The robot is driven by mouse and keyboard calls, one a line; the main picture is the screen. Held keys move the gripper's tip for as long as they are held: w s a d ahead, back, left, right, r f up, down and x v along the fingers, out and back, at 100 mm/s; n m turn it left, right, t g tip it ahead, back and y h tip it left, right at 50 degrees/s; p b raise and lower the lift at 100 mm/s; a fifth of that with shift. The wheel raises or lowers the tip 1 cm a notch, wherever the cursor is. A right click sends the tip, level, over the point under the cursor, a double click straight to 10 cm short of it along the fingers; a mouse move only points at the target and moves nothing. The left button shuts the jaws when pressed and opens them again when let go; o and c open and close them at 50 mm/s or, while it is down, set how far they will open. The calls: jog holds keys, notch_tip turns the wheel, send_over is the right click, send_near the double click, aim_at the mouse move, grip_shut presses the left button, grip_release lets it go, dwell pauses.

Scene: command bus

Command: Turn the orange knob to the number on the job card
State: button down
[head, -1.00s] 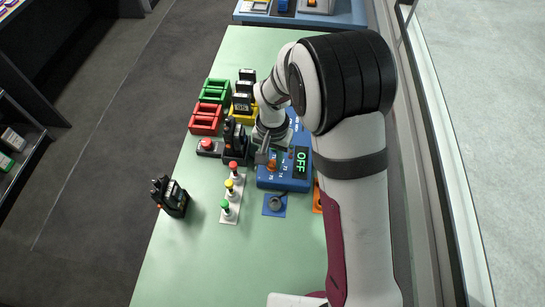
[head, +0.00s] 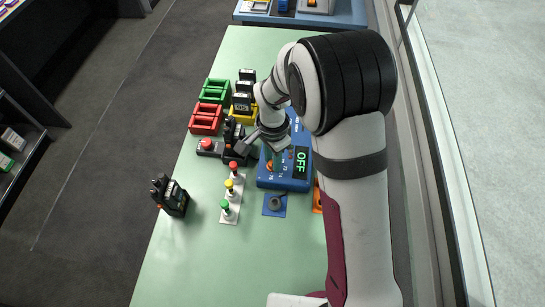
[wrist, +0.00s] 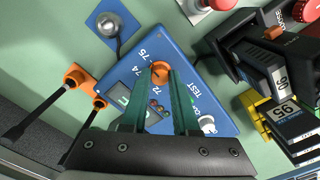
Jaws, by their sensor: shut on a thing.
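The orange knob (wrist: 158,69) sits on the blue panel box (wrist: 185,60), among printed marks such as 75, 74 and TEST. My gripper (wrist: 160,76) is shut on the knob, its two green fingers on either side of it. In the head view my gripper (head: 270,152) reaches down onto the box's left part, and a bit of orange shows at the fingers. The box's display (head: 301,163) reads OFF. Which mark the knob points at is too small to tell. I cannot make out a job card.
A red, yellow and green button strip (head: 231,196) stands left of the box. A grey knob on a blue plate (head: 275,203) lies in front.

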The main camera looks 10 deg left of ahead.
dwell(0.4)
jog(key=c, duration=0.7)
grip_release()
notch_tip(320, 180, up, 16)
jog(key=shift+f, duration=0.1)
jog(key=s+d+r+n, duration=0.1)
jog(key=s+d+r, duration=0.2)
jog(key=s+d, duration=0.55)
jog(key=s, duration=0.4)
jog(key=s+d+f+n+y, duration=0.1)
jog(key=s+d, duration=0.1)
jog(key=s, duration=0.3)
jog(key=s+d+f+n, duration=0.1)
jog(key=s, duration=0.5)
jog(key=shift+s+d+f+y, duration=0.1)
jog(key=shift+d+f+y, duration=0.05)
jog(key=shift+y, duration=0.25)
